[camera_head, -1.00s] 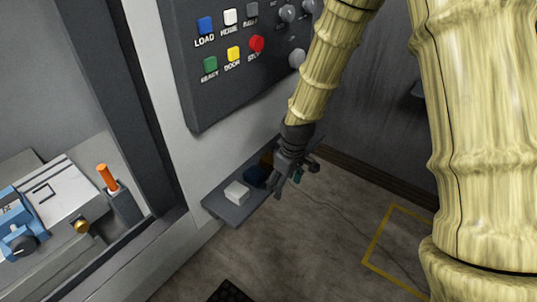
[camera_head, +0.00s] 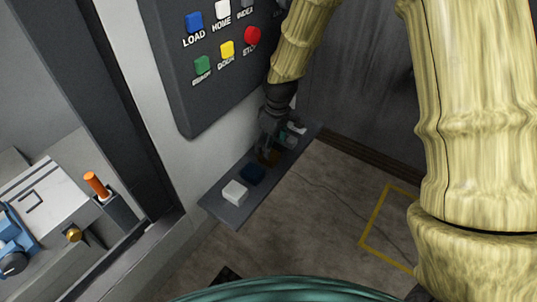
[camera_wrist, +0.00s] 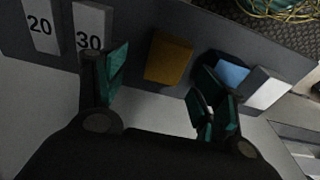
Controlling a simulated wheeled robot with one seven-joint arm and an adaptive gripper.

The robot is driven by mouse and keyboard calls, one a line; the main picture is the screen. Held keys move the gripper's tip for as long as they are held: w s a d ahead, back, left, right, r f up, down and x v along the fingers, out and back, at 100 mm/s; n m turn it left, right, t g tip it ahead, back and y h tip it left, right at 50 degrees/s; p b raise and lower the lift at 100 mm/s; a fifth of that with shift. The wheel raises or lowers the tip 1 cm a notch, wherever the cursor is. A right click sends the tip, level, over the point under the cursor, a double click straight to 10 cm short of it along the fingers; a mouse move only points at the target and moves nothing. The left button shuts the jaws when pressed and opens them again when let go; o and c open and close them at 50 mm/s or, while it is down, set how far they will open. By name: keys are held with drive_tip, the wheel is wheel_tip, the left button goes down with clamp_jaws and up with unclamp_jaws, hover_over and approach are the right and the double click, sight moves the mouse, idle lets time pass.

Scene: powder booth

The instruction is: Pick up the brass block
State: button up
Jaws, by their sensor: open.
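The brass block (camera_wrist: 168,60) is a dull gold block on a grey shelf (camera_wrist: 125,20). In the wrist view it shows ahead of the gap between the teal-padded fingers of my gripper (camera_wrist: 162,84), apart from both. My gripper is open and empty.
A blue block (camera_head: 252,173) and a white block (camera_head: 235,192) sit beside the brass block on the shelf. White pieces marked 20 (camera_wrist: 40,22) and 30 (camera_wrist: 90,35) are on the other side. A button panel (camera_head: 215,95) is on the wall above.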

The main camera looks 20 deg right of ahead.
drive_tip(key=shift+s+p, duration=0.3)
drive_tip(key=shift+s, duration=0.15)
drive_tip(key=shift+w+a+f+p, duration=0.15)
drive_tip(key=shift+f+p, duration=0.25)
drive_tip(key=shift+f, duration=0.2)
drive_tip(key=shift+w+a+f+p, duration=0.15)
drive_tip(key=shift+f+p, duration=0.2)
drive_tip(key=shift+f, duration=0.2)
drive_tip(key=shift+s+f+p, duration=0.1)
drive_tip(key=shift+f+p, duration=0.4)
drive_tip(key=shift+f, duration=0.9)
drive_tip(key=shift+r, duration=0.1)
drive_tip(key=shift+c, duration=1.4)
drive_tip(key=c, duration=1)
